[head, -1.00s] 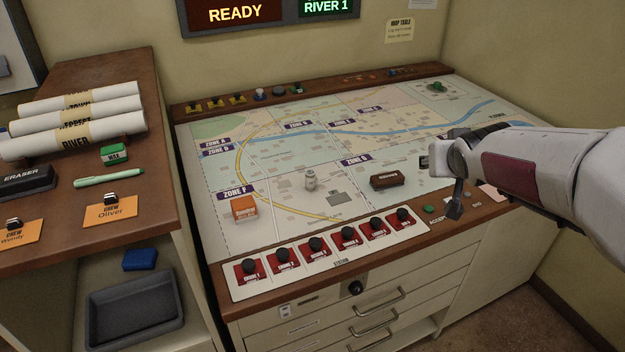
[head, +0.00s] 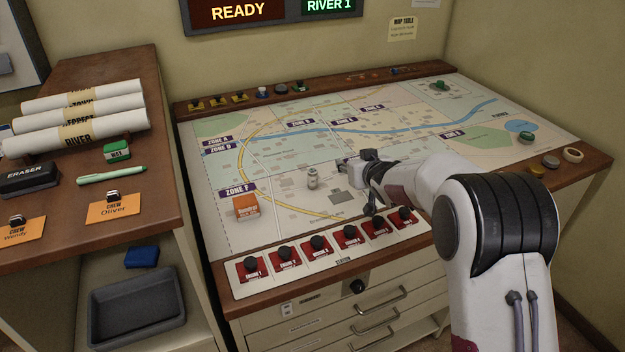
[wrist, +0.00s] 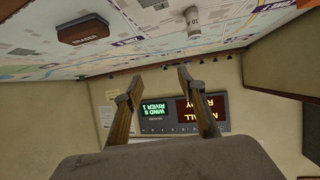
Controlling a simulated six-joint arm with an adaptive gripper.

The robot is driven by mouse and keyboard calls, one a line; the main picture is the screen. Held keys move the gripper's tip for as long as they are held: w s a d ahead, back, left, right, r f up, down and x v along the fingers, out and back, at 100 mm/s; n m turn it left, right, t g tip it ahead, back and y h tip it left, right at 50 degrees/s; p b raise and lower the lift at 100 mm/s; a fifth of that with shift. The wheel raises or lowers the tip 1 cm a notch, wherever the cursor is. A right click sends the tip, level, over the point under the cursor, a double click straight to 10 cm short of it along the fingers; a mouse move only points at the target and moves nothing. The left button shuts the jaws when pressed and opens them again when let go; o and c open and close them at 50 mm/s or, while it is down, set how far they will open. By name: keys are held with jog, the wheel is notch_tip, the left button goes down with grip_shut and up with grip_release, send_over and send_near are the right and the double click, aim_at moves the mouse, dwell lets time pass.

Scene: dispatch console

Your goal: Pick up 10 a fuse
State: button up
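The fuse is a small pale cylinder (head: 312,178) standing upright on the map table (head: 300,215). In the wrist view, which is upside down, the fuse (wrist: 193,22) shows its "10" marking near the top edge. My gripper (head: 354,187) is just right of the fuse in the head view, apart from it. Its two fingers also show in the wrist view (wrist: 160,77), spread wide with nothing between them.
An orange box (head: 246,208) stands left of the fuse. A dark brown block (wrist: 86,28) lies on the map, hidden by my arm in the head view. Red switches (head: 320,247) line the front edge. The map behind the fuse is clear.

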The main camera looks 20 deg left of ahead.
jog(key=n+y, duration=0.1)
jog(key=y, duration=0.1)
send_near(314, 174)
jog(key=w+a, duration=0.1)
jog(key=w+a+f, duration=0.1)
jog(key=w, duration=0.1)
jog(key=shift+w+g, duration=0.15)
jog(key=shift+g, duration=0.25)
jog(key=shift+w+a, duration=0.1)
jog(key=shift+x, duration=1.15)
jog(key=shift+w+a, duration=0.1)
jog(key=shift+x, duration=2.45)
jog(key=shift+f, duration=0.2)
grip_shut()
